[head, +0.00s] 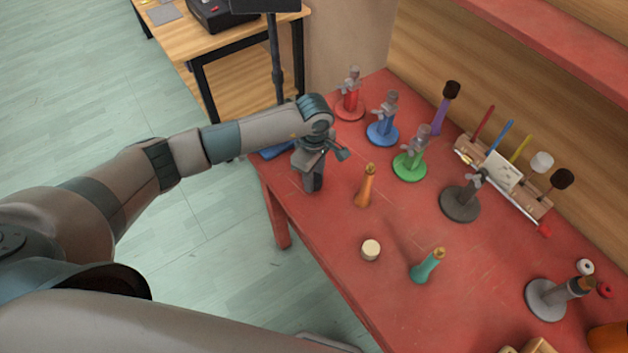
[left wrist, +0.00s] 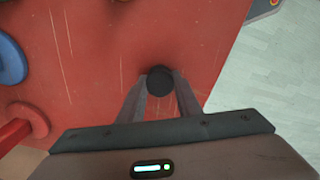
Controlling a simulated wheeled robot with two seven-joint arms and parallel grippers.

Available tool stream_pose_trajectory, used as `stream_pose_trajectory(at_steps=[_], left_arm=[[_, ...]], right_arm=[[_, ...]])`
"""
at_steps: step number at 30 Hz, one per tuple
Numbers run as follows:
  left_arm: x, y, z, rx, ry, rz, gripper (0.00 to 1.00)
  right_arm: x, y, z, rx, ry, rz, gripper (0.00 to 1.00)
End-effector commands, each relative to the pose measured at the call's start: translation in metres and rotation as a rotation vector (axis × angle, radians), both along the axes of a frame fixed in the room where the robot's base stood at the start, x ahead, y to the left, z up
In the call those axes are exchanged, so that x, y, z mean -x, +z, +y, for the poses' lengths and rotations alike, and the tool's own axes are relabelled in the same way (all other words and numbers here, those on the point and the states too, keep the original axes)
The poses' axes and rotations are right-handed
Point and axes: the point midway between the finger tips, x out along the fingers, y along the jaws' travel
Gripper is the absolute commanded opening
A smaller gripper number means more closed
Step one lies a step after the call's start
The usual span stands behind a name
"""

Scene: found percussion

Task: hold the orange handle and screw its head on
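The orange handle (head: 366,187) stands upright on the red table, its brass-coloured tip up and bare. My left gripper (head: 313,180) is just left of it, low over the table's left edge and apart from it. In the left wrist view my left gripper's fingers (left wrist: 160,98) lie against both sides of a dark round head (left wrist: 160,80). In the head view this head is hard to tell from the gripper. A cream cylindrical head (head: 371,249) lies on the table in front of the orange handle. My right gripper is not in view.
A teal handle (head: 427,266) stands near the front. Red (head: 350,106), blue (head: 383,132), green (head: 411,165) and grey (head: 460,204) clamp stands line the back, with a purple dark-headed mallet (head: 441,116). A wooden rack (head: 535,208) holds several sticks.

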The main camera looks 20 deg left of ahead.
Motion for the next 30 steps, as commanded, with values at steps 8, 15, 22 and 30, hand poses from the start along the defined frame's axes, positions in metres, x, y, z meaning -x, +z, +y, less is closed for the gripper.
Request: stream_pose_trajectory(at_steps=[8,15,22,30], left_arm=[[0.000,0.000,0.000,0.000,0.000,-0.001,0.10],[-0.002,0.010,0.000,0.000,-0.001,-0.004,0.09],[0.000,0.040,-0.002,0.001,-0.005,-0.005,0.09],[0.039,0.070,-0.040,0.003,-0.006,-0.004,0.09]], right_arm=[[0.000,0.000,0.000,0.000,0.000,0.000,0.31],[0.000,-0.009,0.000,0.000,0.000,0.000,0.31],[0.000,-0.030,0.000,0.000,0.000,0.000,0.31],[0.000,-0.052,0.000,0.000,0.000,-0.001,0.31]])
